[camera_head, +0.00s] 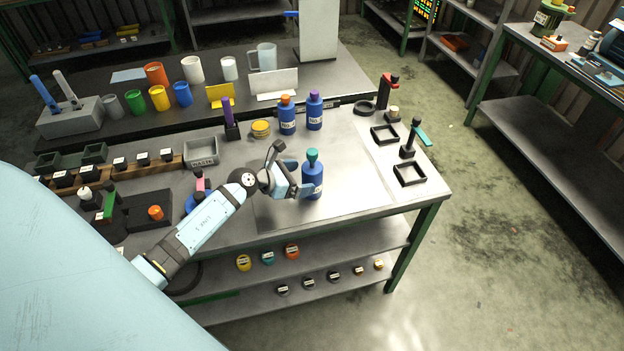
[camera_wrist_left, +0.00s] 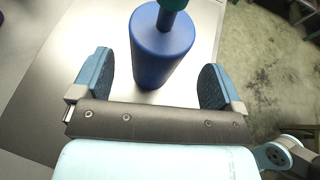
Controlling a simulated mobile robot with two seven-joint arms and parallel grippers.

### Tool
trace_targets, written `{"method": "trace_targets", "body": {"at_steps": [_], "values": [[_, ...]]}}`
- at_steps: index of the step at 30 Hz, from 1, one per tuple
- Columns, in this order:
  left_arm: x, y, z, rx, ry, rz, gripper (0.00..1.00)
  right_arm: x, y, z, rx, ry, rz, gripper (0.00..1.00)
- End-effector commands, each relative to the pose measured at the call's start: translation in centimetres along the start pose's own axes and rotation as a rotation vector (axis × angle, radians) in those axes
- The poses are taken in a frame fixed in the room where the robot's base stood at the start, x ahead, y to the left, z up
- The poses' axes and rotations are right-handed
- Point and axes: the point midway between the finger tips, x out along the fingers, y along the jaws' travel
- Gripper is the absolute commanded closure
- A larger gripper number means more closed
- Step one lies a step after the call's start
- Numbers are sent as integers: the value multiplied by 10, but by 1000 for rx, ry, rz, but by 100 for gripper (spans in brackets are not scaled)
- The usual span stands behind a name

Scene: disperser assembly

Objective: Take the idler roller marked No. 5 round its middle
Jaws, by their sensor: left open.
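A blue roller (camera_head: 312,182) with a teal top stands upright on the light mat of the bench in the head view; its white label is too small to read surely. Two more blue rollers stand behind it, one with an orange top (camera_head: 287,118) and one with a purple top (camera_head: 314,113). My left gripper (camera_head: 299,178) is open at the teal-topped roller. In the left wrist view the blue body (camera_wrist_left: 160,52) stands between the two spread fingers (camera_wrist_left: 157,85), with a gap on each side. My right gripper is not in view.
A yellow round part (camera_head: 261,128) and a grey tray (camera_head: 201,153) are behind my left arm. Black square frames (camera_head: 409,174) and a dark upright tool (camera_head: 408,145) stand at the right. The mat right of the roller is clear. Cups (camera_head: 182,94) stand at the back.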

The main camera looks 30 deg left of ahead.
Motion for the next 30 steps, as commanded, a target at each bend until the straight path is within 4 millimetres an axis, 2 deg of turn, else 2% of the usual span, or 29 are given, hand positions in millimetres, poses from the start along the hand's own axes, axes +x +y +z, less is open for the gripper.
{"method": "trace_targets", "body": {"at_steps": [6, 15, 16, 23, 24, 30], "values": [[32, 3, 2, -2, -3, 1, 7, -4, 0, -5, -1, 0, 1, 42], [38, 3, 0, -1, 0, 0, 7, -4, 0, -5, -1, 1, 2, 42], [38, 3, 0, -1, -1, 0, 10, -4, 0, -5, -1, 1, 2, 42], [38, 3, 0, -1, -1, 0, 63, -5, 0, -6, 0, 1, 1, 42], [38, 3, 0, -1, -1, 0, 66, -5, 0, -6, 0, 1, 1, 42], [38, 3, 2, 0, -3, 1, 66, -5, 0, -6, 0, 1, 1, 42]]}}
